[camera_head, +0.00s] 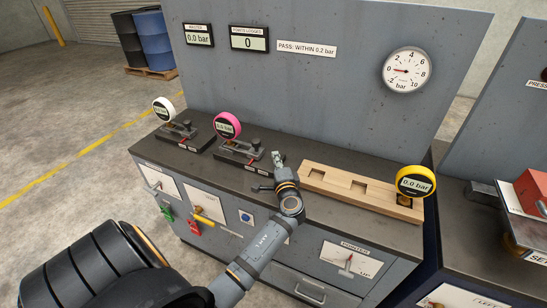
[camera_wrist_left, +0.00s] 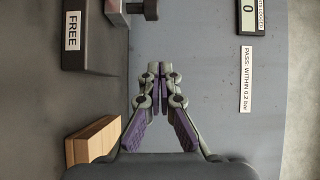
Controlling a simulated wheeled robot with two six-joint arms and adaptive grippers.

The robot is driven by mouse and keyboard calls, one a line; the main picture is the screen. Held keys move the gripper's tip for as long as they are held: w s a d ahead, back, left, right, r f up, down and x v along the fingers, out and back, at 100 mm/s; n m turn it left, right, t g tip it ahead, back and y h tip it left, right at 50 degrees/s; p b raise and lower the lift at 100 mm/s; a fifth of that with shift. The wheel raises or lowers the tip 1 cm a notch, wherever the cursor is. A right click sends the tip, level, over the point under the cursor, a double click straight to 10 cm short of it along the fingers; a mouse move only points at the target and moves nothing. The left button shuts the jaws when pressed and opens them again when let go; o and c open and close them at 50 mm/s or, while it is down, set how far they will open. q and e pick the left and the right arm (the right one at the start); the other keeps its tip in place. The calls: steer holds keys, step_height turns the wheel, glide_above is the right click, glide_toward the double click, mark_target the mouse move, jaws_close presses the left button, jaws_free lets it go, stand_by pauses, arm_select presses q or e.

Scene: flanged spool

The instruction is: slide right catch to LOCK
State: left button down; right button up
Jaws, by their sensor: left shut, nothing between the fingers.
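A dark fixture (camera_head: 238,152) with a pink-rimmed gauge (camera_head: 227,125) on it stands on the bench. It carries small grey clamp parts and a dark knob; which of them is the right catch is too small to tell. In the left wrist view a dark base (camera_wrist_left: 92,45) bears a FREE label (camera_wrist_left: 72,31); a grey part with a dark knob (camera_wrist_left: 150,9) shows at the top edge. My left gripper (camera_head: 278,158) is just right of the fixture, above the bench. Its fingertips (camera_wrist_left: 161,68) are together and empty, apart from the base. My right gripper is not seen.
A wooden block with recesses (camera_head: 345,185) lies right of my gripper; its end shows in the wrist view (camera_wrist_left: 93,140). A yellow gauge (camera_head: 415,181) stands at its right end. Another fixture with a white gauge (camera_head: 164,108) is to the left. A grey panel (camera_head: 320,75) rises behind.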

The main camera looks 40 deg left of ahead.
arm_select(q)
steer(key=s, duration=0.1)
steer(key=s+d+f, duration=0.1)
steer(key=s+b, duration=0.1)
steer(key=shift+d+f, duration=0.15)
steer(key=shift+d, duration=0.15)
steer(key=shift+s+d+r, duration=0.2)
steer(key=shift+s+d, duration=0.1)
steer(key=shift+d, duration=0.15)
steer(key=shift+s+d+r, duration=0.15)
steer(key=shift+s+d, duration=0.1)
steer(key=shift+d, duration=0.2)
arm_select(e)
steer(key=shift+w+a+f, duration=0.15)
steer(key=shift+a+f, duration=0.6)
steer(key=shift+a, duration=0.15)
arm_select(q)
steer(key=shift+d, duration=0.1)
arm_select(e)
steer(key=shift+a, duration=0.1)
